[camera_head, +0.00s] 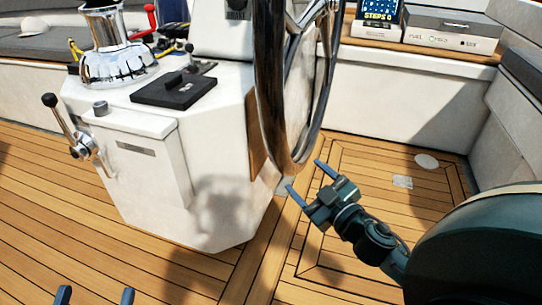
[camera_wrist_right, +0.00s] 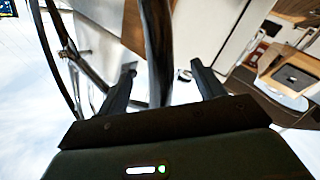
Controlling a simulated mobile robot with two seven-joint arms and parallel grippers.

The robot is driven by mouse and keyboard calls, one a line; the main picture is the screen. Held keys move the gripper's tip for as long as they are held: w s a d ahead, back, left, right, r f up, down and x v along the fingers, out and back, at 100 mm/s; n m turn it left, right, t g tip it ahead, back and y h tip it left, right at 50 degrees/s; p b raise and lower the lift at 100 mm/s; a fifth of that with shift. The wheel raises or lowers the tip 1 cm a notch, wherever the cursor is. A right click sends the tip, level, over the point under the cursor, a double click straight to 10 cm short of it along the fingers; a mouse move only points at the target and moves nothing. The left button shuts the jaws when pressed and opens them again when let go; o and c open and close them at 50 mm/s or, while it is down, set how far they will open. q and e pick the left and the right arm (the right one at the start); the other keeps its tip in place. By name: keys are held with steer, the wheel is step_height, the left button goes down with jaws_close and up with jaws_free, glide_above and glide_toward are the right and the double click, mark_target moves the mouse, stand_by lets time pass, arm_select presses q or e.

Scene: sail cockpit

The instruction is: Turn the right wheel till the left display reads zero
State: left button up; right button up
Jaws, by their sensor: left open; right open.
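A steering wheel (camera_head: 268,95) with a polished dark rim stands almost edge-on beside the white console, its top cut off. My right gripper (camera_head: 304,175) is open just right of the rim's lower part. In the right wrist view the rim (camera_wrist_right: 158,55) passes between the two open fingers (camera_wrist_right: 165,72); I cannot tell whether it touches them. My left gripper (camera_head: 95,296) is open and empty at the bottom left edge, above the deck. A small blue display (camera_head: 379,12) at the top right reads "STEPS 0". I cannot tell whether it is the left display.
The white console (camera_head: 225,140) stands left of the wheel, with a winch (camera_head: 110,50), a black plate (camera_head: 175,88) and a lever (camera_head: 70,125). A box (camera_head: 450,35) lies on the bench at the back right. The teak deck (camera_head: 330,245) is clear around the console.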

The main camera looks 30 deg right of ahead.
mark_target(283, 156)
steer(key=w+b, duration=0.1)
steer(key=w, duration=1.1)
steer(key=shift+w+a+b, duration=0.1)
steer(key=shift+w+b, duration=0.25)
steer(key=shift+w, duration=0.05)
steer(key=shift+c, duration=0.3)
steer(key=c, duration=1.2)
steer(key=shift+a, duration=0.1)
steer(key=shift+c, duration=0.2)
